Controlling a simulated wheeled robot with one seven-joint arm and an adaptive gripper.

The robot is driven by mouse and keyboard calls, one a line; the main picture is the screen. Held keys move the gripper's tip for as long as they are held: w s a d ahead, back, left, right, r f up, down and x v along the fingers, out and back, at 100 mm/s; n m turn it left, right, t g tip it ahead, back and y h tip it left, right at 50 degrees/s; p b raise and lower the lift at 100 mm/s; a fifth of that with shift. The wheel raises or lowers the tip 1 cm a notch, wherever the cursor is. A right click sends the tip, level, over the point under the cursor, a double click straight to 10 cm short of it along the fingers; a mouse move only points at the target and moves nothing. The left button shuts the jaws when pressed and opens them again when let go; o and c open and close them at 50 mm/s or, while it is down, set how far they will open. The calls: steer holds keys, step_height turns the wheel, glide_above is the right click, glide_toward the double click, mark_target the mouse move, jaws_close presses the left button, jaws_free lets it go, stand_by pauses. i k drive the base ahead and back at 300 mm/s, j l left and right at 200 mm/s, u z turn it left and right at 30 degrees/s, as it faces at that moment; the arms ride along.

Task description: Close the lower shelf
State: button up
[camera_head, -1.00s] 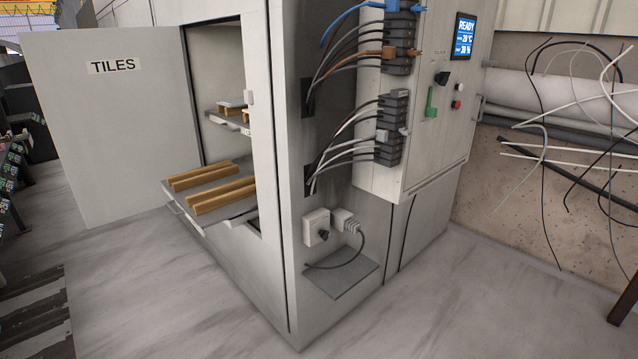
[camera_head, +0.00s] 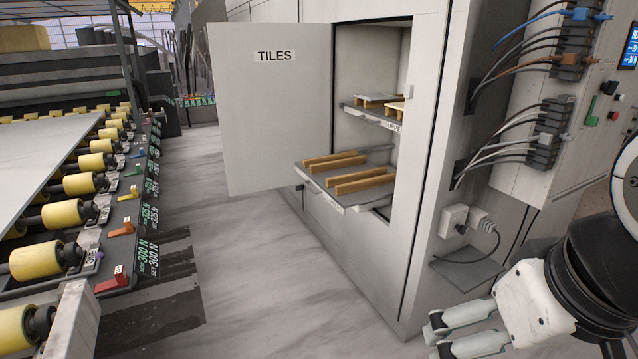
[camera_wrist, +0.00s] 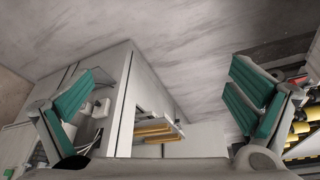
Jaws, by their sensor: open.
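The lower shelf (camera_head: 318,186) is a grey tray pulled out of the open grey cabinet (camera_head: 422,170). It bears wooden bars (camera_head: 362,180) and has a handle on its front edge. It also shows in the wrist view, with the bars (camera_wrist: 158,133) on it. The upper shelf (camera_head: 372,118) sits above it, inside the cabinet. The cabinet door (camera_head: 268,110), labelled TILES, stands open to the left. My gripper (camera_head: 436,338) is at the lower right, apart from the shelf. In the wrist view its teal fingers (camera_wrist: 160,100) are wide apart and empty.
A roller conveyor (camera_head: 90,180) with yellow rollers and a pale slab runs along the left. A socket with cables (camera_head: 462,220) and a small ledge (camera_head: 466,268) stick out from the cabinet's side. The floor (camera_head: 255,270) between conveyor and cabinet is clear.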

mark_target(348, 179)
steer(key=i+u, duration=0.2)
steer(key=i, duration=1.45)
